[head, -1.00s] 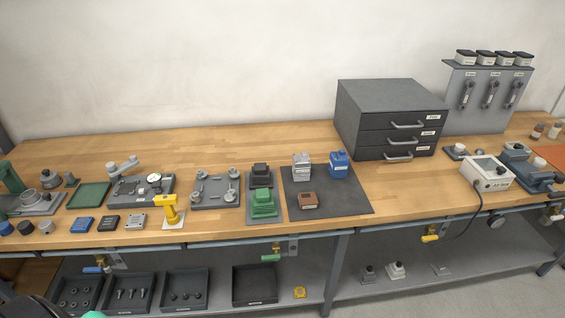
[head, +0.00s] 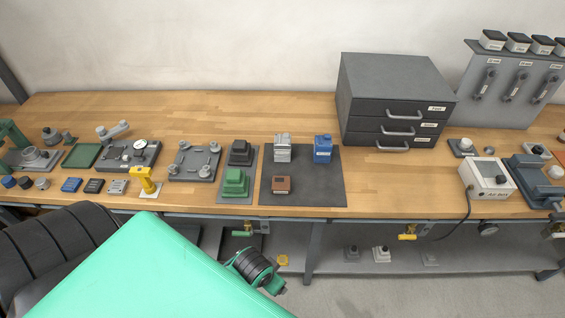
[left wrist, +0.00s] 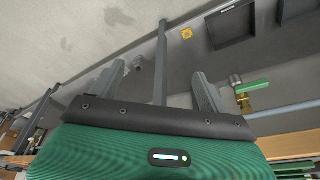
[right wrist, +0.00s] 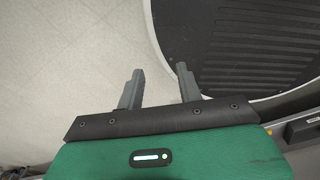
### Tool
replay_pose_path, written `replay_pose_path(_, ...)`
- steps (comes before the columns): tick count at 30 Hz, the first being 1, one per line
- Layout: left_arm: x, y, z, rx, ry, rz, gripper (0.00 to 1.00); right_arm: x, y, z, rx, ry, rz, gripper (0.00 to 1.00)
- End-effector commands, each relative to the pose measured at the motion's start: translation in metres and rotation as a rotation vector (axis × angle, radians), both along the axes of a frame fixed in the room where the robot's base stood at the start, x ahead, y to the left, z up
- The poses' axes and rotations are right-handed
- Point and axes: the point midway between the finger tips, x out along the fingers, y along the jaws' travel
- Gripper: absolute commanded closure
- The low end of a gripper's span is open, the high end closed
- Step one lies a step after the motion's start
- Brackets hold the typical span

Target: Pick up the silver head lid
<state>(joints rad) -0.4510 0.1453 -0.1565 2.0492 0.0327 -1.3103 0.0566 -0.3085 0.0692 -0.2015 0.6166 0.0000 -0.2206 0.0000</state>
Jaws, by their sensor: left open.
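The other is a taller ribbed silver block (head: 283,148) on the dark mat (head: 325,188). My left gripper (left wrist: 159,71) is open and empty, with the under-bench shelf beyond it. My right gripper (right wrist: 160,69) is open and empty above the floor. Neither gripper shows in the head view.
A yellow tool (head: 145,180) stands right of the small silver block. Grey fixtures (head: 195,163), a green tray (head: 82,155) and a drawer cabinet (head: 393,98) stand on the bench. Bare wood lies along the bench's back.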

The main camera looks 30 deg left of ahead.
Motion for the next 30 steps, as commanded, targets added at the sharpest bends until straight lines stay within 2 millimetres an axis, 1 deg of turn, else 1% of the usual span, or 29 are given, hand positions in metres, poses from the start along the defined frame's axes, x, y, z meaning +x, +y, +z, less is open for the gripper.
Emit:
replay_pose_path(1, 0.016, 0.001, 0.029, -0.005, -0.024, 0.007, 0.22, 0.002, -0.001, 0.007, -0.001, -0.002, 0.001, 0.64)
replay_pose_path(3, 0.03, 0.002, 0.04, -0.012, -0.026, 0.02, 0.22, 0.004, -0.003, 0.008, -0.003, -0.005, 0.001, 0.64)
replay_pose_path(8, 0.065, 0.005, 0.058, -0.025, -0.035, 0.056, 0.22, 0.01, -0.009, 0.01, -0.01, -0.012, 0.003, 0.64)
replay_pose_path(11, 0.091, 0.01, 0.068, -0.028, -0.04, 0.086, 0.22, 0.013, -0.011, 0.012, -0.011, -0.016, 0.003, 0.64)
replay_pose_path(14, 0.121, 0.018, 0.081, -0.029, -0.047, 0.124, 0.22, 0.013, -0.012, 0.013, -0.012, -0.016, 0.003, 0.64)
replay_pose_path(15, 0.134, 0.023, 0.088, -0.028, -0.049, 0.144, 0.22, 0.012, -0.012, 0.014, -0.012, -0.015, 0.003, 0.64)
replay_pose_path(17, 0.156, 0.031, 0.1, -0.025, -0.054, 0.176, 0.22, 0.012, -0.012, 0.015, -0.012, -0.015, 0.003, 0.64)
replay_pose_path(18, 0.17, 0.037, 0.108, -0.022, -0.057, 0.201, 0.22, 0.012, -0.012, 0.015, -0.012, -0.015, 0.003, 0.64)
replay_pose_path(20, 0.19, 0.047, 0.122, -0.017, -0.062, 0.242, 0.22, 0.011, -0.012, 0.016, -0.013, -0.014, 0.003, 0.64)
replay_pose_path(21, 0.204, 0.055, 0.133, -0.014, -0.065, 0.271, 0.22, 0.011, -0.012, 0.017, -0.013, -0.014, 0.003, 0.64)
replay_pose_path(23, 0.224, 0.067, 0.15, -0.009, -0.07, 0.318, 0.22, 0.011, -0.012, 0.018, -0.013, -0.014, 0.002, 0.64)
replay_pose_path(24, 0.237, 0.076, 0.162, -0.003, -0.076, 0.354, 0.22, 0.011, -0.012, 0.019, -0.013, -0.014, 0.002, 0.64)
replay_pose_path(26, 0.255, 0.09, 0.182, 0.002, -0.083, 0.406, 0.22, 0.011, -0.012, 0.02, -0.013, -0.014, 0.002, 0.64)
replay_pose_path(27, 0.266, 0.1, 0.196, 0.006, -0.087, 0.444, 0.22, 0.011, -0.012, 0.02, -0.012, -0.014, 0.002, 0.64)
replay_pose_path(30, 0.289, 0.122, 0.227, 0.012, -0.1, 0.531, 0.22, 0.011, -0.011, 0.021, -0.012, -0.014, 0.002, 0.64)
